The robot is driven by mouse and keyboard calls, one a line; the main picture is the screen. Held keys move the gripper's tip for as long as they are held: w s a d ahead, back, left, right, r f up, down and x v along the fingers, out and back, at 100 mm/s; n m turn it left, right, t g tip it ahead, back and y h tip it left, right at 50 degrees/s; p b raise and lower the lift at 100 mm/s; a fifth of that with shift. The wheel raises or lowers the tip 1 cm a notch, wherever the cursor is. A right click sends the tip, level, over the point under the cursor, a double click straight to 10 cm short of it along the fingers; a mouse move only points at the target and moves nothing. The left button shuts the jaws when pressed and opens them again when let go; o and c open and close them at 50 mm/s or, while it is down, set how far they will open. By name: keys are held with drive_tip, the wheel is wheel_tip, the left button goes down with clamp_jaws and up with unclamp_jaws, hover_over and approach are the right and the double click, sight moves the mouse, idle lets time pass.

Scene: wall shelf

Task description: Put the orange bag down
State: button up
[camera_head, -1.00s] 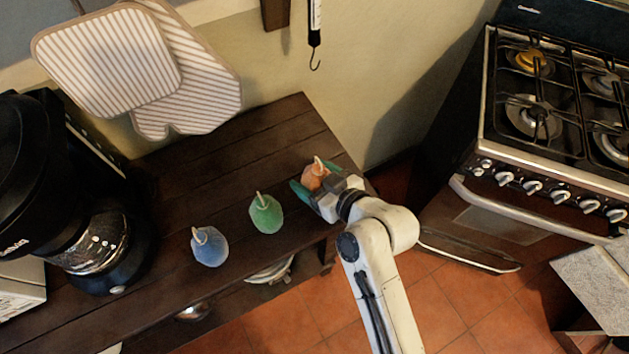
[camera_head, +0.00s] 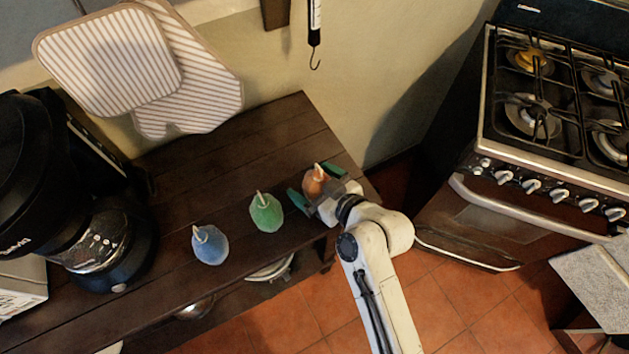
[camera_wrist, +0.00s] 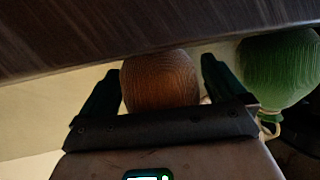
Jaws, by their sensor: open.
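The orange bag (camera_head: 315,182) stands upright on the dark wooden shelf near its right end. In the wrist view, which is upside down, the orange bag (camera_wrist: 160,82) rests against the dark wood surface. My gripper (camera_head: 314,185) is open, with one green finger on each side of the bag. The bag's lower front is partly hidden by the gripper in the head view.
A green bag (camera_head: 266,213) and a blue bag (camera_head: 210,245) stand left of the orange one. A black coffee maker (camera_head: 95,240) is at the far left. The shelf (camera_head: 235,150) is bare behind the bags. A stove (camera_head: 545,180) stands to the right, past a gap.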

drive_tip(key=shift+r, duration=0.25)
drive_tip(key=b+v, duration=0.1)
drive_tip(key=v, duration=1.1)
drive_tip(key=shift+f, duration=0.15)
drive_tip(key=shift+d, duration=0.1)
drive_tip(key=s+d+f+m+g+h, duration=0.4)
drive_tip(key=s+d+m+h, duration=0.1)
drive_tip(key=s+d, duration=0.4)
drive_tip(key=s+d+f+m+g+h, duration=0.4)
drive_tip(key=s+d, duration=0.6)
drive_tip(key=d, duration=0.3)
drive_tip(key=shift+d+f+m+h, duration=0.3)
drive_tip(key=shift+f+m+h, duration=0.1)
drive_tip(key=shift+f, duration=0.25)
